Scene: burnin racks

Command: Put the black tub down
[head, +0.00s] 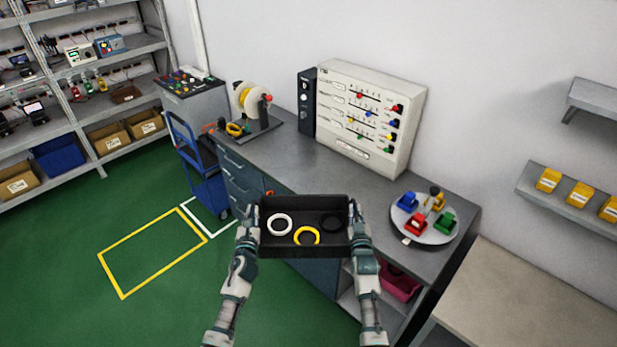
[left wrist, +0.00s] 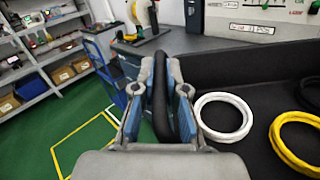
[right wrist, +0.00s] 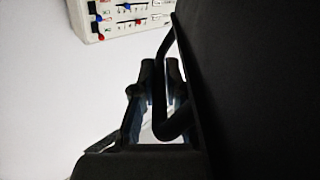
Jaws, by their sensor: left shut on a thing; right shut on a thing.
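The black tub (head: 290,247) is held up level between my two grippers, in front of the grey workbench's front edge in the head view. A white ring (head: 279,224), a yellow ring (head: 306,236) and a black ring (head: 331,224) lie in it. My left gripper (head: 249,218) is shut on the tub's left handle; the left wrist view shows its fingers (left wrist: 162,95) around the black handle bar. My right gripper (head: 356,220) is shut on the right handle, which shows dark in the right wrist view (right wrist: 165,110). The tub's underside is hidden.
The workbench (head: 310,165) has clear top behind the tub. On it stand a spool holder (head: 255,108), a white panel with coloured knobs (head: 368,115) and a round tray (head: 425,232) with coloured blocks. A blue cart (head: 205,185) stands left.

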